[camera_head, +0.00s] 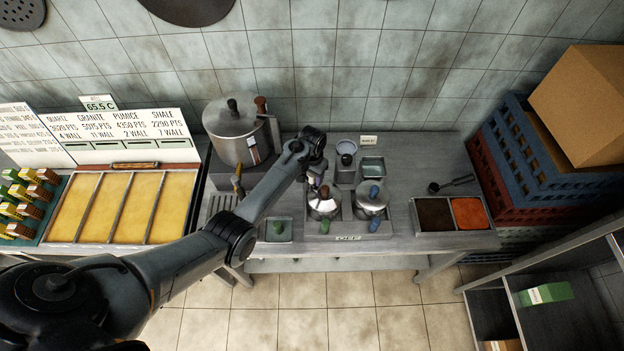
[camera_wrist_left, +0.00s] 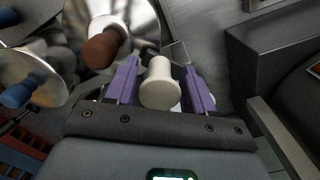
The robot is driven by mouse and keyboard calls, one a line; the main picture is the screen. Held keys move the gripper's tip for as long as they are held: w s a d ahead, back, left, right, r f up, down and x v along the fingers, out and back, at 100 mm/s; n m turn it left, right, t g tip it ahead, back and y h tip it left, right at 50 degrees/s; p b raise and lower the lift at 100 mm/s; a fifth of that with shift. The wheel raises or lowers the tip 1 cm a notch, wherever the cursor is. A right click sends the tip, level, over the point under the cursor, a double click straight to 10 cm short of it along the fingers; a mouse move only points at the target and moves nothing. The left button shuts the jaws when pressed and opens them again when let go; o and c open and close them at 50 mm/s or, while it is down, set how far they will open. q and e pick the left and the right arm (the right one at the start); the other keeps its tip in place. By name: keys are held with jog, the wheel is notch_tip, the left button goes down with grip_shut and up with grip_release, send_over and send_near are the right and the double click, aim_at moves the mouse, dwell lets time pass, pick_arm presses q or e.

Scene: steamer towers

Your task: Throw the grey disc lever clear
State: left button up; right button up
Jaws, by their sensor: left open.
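A pale grey-white knob (camera_wrist_left: 159,85) with a rounded disc top stands between the purple fingers of my left gripper (camera_wrist_left: 160,88) in the left wrist view. The fingers are open, one on each side of it; I cannot tell whether they touch it. In the head view my left gripper (camera_head: 315,180) reaches down beside the small pot with the red-brown knob (camera_head: 324,192), and the arm hides most of the pale knob there. I cannot make out a separate grey disc lever. My right gripper is not in view.
A large steamer pot (camera_head: 233,132) stands behind to the left. Seasoning trays (camera_head: 451,214) sit right. The counter behind them is partly clear.

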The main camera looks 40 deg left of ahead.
pick_arm(q)
jog(key=shift+f, duration=0.2)
grip_shut()
dwell(0.3)
